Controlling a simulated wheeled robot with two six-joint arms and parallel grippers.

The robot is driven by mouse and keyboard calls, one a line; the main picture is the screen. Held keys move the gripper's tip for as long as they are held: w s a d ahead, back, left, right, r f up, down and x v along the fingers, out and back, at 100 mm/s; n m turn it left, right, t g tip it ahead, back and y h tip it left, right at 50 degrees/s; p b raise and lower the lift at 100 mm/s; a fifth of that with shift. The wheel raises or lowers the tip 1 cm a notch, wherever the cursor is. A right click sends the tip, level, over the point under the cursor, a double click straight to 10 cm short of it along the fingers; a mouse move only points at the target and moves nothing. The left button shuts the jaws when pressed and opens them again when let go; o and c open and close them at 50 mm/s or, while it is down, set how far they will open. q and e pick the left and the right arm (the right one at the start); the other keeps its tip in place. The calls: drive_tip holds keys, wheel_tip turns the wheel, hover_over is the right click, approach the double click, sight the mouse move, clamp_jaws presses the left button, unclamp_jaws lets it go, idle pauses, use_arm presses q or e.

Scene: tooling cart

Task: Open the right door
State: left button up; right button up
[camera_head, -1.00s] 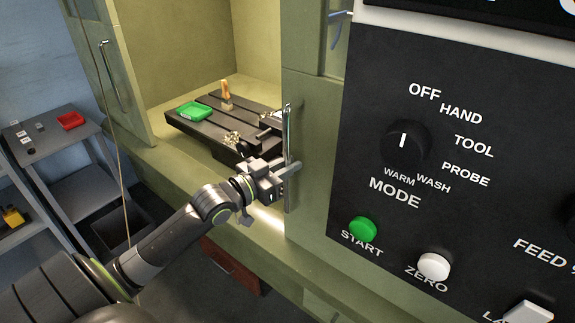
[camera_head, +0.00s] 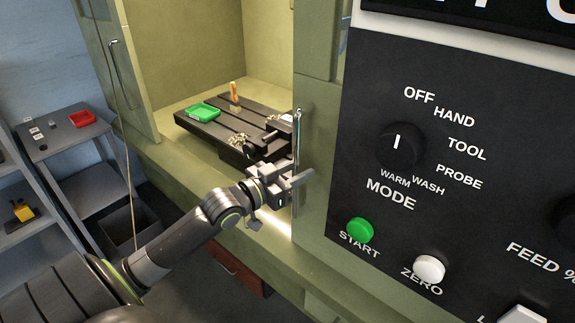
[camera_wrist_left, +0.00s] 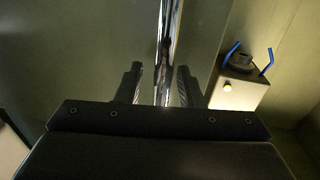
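The right door (camera_head: 311,153) is an olive-green panel right of the cabinet opening, beside the control panel. Its upright chrome handle (camera_head: 297,132) runs along its left edge. The handle also shows as a shiny bar in the left wrist view (camera_wrist_left: 169,45). My left gripper (camera_head: 299,183) is at the lower half of the handle. In the left wrist view its two dark fingers (camera_wrist_left: 160,86) stand on either side of the bar, with a visible gap at least on the left, so it looks open around it. My right gripper is out of view.
The cabinet opening shows a slotted black table with a green tray (camera_head: 204,112). The left door (camera_head: 125,65) stands open. The control panel (camera_head: 450,110) is close on the right. A grey cart (camera_head: 60,140) with a red tray (camera_head: 83,118) stands at left.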

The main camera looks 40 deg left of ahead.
use_arm(q)
drive_tip(key=p+v, duration=0.1)
drive_tip(key=v, duration=0.2)
drive_tip(key=p+v, duration=0.2)
drive_tip(key=v, duration=0.1)
drive_tip(key=shift+s+r, duration=0.2)
drive_tip(key=shift+r, duration=0.05)
drive_tip(key=p+v, duration=0.7)
drive_tip(key=v, duration=0.4)
drive_tip(key=shift+f, duration=0.15)
drive_tip(key=shift+f, duration=0.1)
